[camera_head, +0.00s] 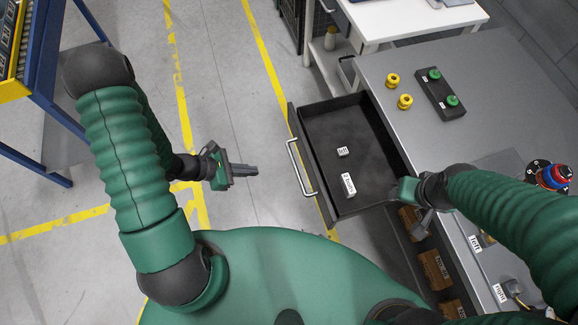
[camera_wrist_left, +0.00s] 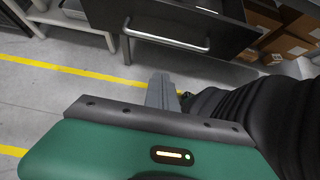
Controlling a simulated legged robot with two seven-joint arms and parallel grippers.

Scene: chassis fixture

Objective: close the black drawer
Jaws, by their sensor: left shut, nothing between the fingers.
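The black drawer (camera_head: 322,122) is pulled out from the grey workbench, with its open tray facing up. Its silver bar handle (camera_head: 299,168) is on the left-hand front face. In the left wrist view the drawer front (camera_wrist_left: 232,38) and handle (camera_wrist_left: 165,42) show beyond the fingers. My left gripper (camera_head: 254,170) is shut and empty, a short way left of the handle and apart from it. Its fingers also show in the left wrist view (camera_wrist_left: 162,88). My right gripper (camera_head: 412,208) is by the drawer's right end near the bench; its fingers are partly hidden, so its opening is unclear.
Two small white labelled blocks (camera_head: 348,184) lie in the drawer. The workbench (camera_head: 480,80) holds yellow and green knobs and a red-blue part. Brown boxes (camera_head: 436,270) sit below. A blue rack (camera_head: 40,100) stands far left. Floor left of the drawer is clear.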

